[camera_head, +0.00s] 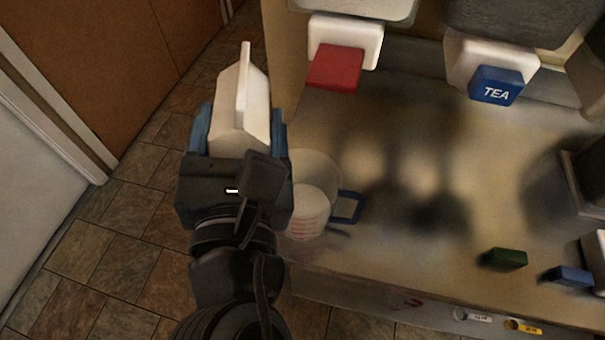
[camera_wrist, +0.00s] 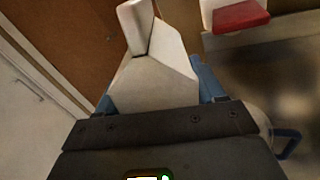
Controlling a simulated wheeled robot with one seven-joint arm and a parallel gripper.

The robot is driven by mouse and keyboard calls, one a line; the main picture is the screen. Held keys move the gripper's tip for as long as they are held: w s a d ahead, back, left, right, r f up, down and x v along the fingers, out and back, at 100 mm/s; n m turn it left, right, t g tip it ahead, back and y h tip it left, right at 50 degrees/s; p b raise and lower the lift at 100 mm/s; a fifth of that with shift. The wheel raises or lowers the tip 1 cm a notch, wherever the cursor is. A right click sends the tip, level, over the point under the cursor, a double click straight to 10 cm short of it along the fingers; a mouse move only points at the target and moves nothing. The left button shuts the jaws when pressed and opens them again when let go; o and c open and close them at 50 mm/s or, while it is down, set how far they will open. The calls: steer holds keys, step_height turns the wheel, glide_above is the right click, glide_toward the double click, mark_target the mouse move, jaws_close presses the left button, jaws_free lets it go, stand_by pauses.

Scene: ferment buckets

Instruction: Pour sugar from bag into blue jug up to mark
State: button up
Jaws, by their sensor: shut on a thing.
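A cream-white bag (camera_head: 243,98) stands up from my gripper (camera_head: 237,135), which is shut on its sides with its blue fingers. The bag also fills the middle of the wrist view (camera_wrist: 155,75), and its narrow top ridge points away from the gripper. A clear jug (camera_head: 322,168) with a blue handle and red scale marks stands on the counter, just right of my gripper. White matter shows in the jug's lower part; its level against the marks is hard to read. My gripper hides the jug's left side. The jug's handle shows at the lower right of the wrist view (camera_wrist: 288,142).
White containers with a red lid or block (camera_head: 335,68) and a blue TEA block (camera_head: 497,86) stand at the counter's back. Small green (camera_head: 503,258) and blue (camera_head: 568,275) blocks lie near the front right. Mid-counter is clear; tiled floor lies left.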

steer(key=shift+s+d+r+n, duration=0.2)
steer(key=shift+s+n, duration=0.15)
steer(key=shift+s, duration=0.3)
steer(key=shift+s+d+r+n, duration=0.15)
steer(key=shift+s+r+n, duration=0.2)
steer(key=shift+s, duration=0.3)
steer(key=shift+s+d+r+n, duration=0.1)
steer(key=shift+s+d+n, duration=0.1)
steer(key=shift+s+n, duration=0.35)
